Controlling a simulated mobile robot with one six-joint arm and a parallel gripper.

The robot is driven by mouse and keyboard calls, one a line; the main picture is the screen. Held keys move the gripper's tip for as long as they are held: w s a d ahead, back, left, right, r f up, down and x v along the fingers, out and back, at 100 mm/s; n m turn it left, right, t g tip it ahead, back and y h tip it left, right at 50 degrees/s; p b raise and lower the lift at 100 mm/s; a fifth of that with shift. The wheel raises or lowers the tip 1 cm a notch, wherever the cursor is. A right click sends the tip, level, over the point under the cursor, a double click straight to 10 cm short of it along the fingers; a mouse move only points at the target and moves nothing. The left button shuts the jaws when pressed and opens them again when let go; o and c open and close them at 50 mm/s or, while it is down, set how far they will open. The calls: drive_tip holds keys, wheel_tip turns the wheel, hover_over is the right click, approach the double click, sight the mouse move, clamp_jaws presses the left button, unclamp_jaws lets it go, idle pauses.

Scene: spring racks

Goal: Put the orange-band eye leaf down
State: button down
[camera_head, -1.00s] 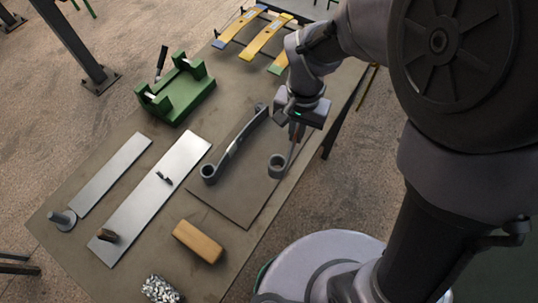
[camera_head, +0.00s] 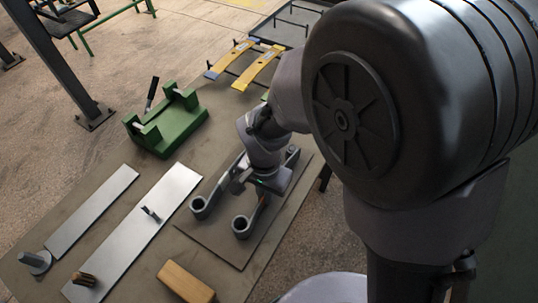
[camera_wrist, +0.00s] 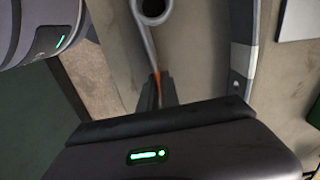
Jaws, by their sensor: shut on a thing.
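The orange-band eye leaf is a grey bar with a round eye (camera_head: 242,226) at its near end. My gripper (camera_head: 262,196) is shut on its bar, and its two dark fingers (camera_wrist: 157,92) straddle it in the wrist view. A bit of the orange band (camera_wrist: 157,76) shows just ahead of the fingers. The leaf is over the brown mat (camera_head: 222,248), beside a second eye leaf (camera_head: 199,207) with a light grey band (camera_wrist: 243,58). I cannot tell whether the held leaf touches the mat. Its far part is hidden by my gripper.
A green fixture (camera_head: 170,128) with a lever stands on the table. Two flat silver plates (camera_head: 150,222) (camera_head: 92,212) lie at left. A wooden block (camera_head: 186,283) lies near the front. Yellow-and-blue leaves (camera_head: 232,58) sit on a rack at the back.

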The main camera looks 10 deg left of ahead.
drive_tip(key=shift+r, duration=0.15)
drive_tip(key=c, duration=2)
unclamp_jaws()
drive_tip(key=shift+f, duration=0.2)
drive_tip(key=o, duration=0.4)
